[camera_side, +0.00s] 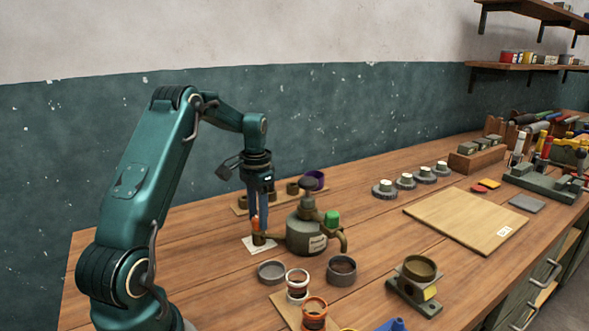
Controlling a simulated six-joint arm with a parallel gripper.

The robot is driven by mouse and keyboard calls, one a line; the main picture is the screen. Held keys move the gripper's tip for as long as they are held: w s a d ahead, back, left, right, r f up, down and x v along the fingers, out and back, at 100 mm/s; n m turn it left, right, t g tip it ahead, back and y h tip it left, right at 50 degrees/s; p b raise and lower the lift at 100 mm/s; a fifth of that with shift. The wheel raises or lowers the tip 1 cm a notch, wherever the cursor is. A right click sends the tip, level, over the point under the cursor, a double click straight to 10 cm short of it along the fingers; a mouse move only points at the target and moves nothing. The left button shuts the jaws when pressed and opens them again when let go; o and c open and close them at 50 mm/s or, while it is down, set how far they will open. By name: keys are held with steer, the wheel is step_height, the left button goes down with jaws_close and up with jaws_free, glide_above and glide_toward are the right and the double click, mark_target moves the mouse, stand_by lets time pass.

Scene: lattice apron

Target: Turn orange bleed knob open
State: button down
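The orange bleed knob (255,223) is a small upright piece above a short brass fitting (259,239), left of a grey-green pot-shaped body (305,236). That body has a dark round top knob, a green cap (331,217) and a curved brass spout on its right. My gripper (259,222) points straight down, with its blue fingers at the orange knob. The fingers partly cover the knob. I cannot tell whether they touch it or are closed on it. The knob's turn angle is too small to read.
A white paper (258,246) lies under the fitting. A grey ring (271,272), a dark cup (342,270) and several jars stand in front.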

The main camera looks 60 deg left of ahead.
steer(key=shift+n, duration=0.3)
steer(key=n, duration=0.3)
steer(key=shift+n, duration=0.4)
steer(key=n, duration=0.4)
steer(key=shift+n, duration=0.3)
steer(key=n, duration=0.8)
steer(key=shift+n, duration=0.6)
steer(key=c, duration=0.5)
jaws_free()
steer(key=shift+a, duration=0.1)
